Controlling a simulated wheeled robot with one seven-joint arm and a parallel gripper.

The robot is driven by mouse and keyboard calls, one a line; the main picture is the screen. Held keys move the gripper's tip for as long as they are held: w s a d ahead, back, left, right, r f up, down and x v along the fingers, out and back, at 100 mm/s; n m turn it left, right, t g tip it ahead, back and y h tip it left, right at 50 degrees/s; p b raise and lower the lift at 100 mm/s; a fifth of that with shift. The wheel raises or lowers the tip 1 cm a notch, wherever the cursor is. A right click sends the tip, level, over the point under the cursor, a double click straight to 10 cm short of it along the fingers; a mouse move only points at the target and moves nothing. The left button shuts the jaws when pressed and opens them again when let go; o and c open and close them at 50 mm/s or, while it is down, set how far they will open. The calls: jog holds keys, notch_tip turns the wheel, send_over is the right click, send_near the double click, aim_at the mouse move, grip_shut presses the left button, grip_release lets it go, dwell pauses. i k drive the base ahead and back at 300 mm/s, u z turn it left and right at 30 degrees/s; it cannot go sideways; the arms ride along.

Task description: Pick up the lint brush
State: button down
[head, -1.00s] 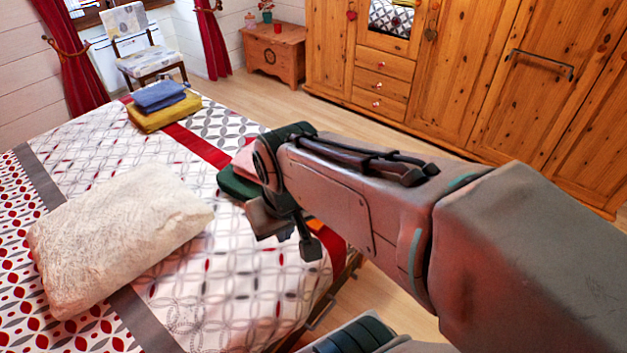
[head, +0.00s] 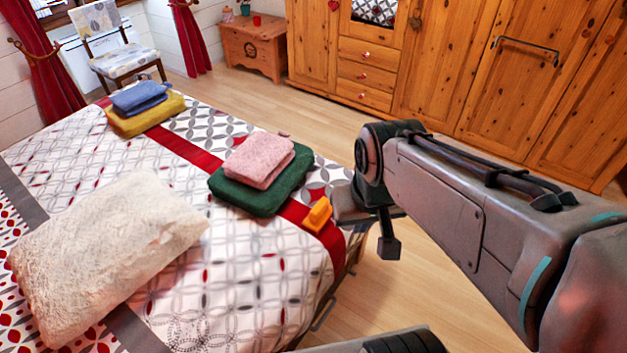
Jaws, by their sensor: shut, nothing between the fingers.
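A small orange object (head: 318,214), which seems to be the lint brush, lies on the red stripe near the bed's right edge, in front of a dark green folded cloth. Its finer shape is too small to tell. My gripper (head: 388,246) hangs at the end of my arm, to the right of the orange object and lower in the picture. It is shut and empty, with its dark fingers pointing down past the bed's edge. The grey hand body comes close to the orange object's right side in the picture; I cannot tell whether they touch.
A pink folded cloth (head: 259,160) lies on the green cloth (head: 262,197). A cream pillow (head: 105,255) and blue (head: 139,96) and yellow (head: 146,115) folded cloths are also on the bed (head: 230,290). Wooden floor (head: 450,270) is clear between bed and wardrobe (head: 440,70).

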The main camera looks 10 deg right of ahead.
aim_at(319, 217)
jog(key=z, duration=0.4)
jog(key=k, duration=0.45)
jog(key=z, duration=1.25)
jog(key=i, duration=0.85)
jog(key=u, duration=0.9)
jog(key=i, duration=0.55)
jog(key=u, duration=0.6)
